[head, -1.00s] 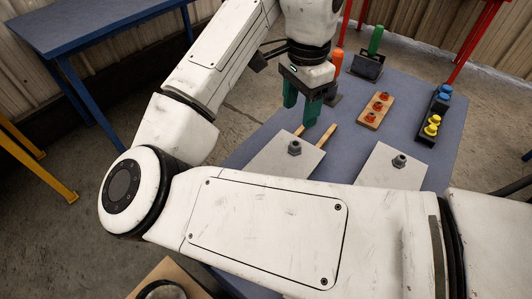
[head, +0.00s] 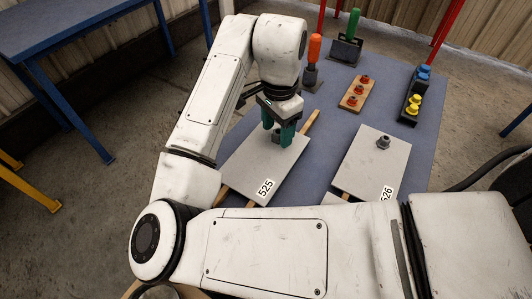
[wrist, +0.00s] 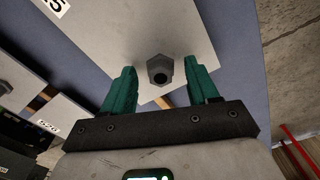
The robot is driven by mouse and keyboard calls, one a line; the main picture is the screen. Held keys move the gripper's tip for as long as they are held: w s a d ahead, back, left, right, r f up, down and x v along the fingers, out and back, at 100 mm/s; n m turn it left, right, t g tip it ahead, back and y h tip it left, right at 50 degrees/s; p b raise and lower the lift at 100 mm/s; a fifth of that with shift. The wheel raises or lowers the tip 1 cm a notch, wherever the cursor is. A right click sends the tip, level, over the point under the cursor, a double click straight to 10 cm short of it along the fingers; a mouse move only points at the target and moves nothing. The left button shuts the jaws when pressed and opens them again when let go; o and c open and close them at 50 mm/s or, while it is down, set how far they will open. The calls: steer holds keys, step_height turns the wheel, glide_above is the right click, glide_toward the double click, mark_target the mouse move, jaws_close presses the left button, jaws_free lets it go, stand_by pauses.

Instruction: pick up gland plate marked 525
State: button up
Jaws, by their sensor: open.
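The gland plate marked 525 (head: 254,168) is a flat grey plate lying on wooden strips on the blue-grey table. Its label is at its near end, and a dark hex gland (wrist: 160,70) stands up from it. My gripper (head: 279,137) is over the far part of this plate, with its green fingers apart on either side of the gland. In the wrist view the gland sits between the open fingers (wrist: 162,88), with a gap on each side. Part of the gland is hidden by a finger in the head view.
A second grey plate, marked 526 (head: 370,163), lies to the right with its own gland. Behind stand a wooden strip with red pieces (head: 355,93), a black holder with yellow and blue pieces (head: 412,105), an orange-handled tool (head: 313,62) and a green-handled one (head: 351,30).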

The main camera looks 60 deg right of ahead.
jaws_close()
stand_by(0.5)
steer(key=shift+r, duration=0.1)
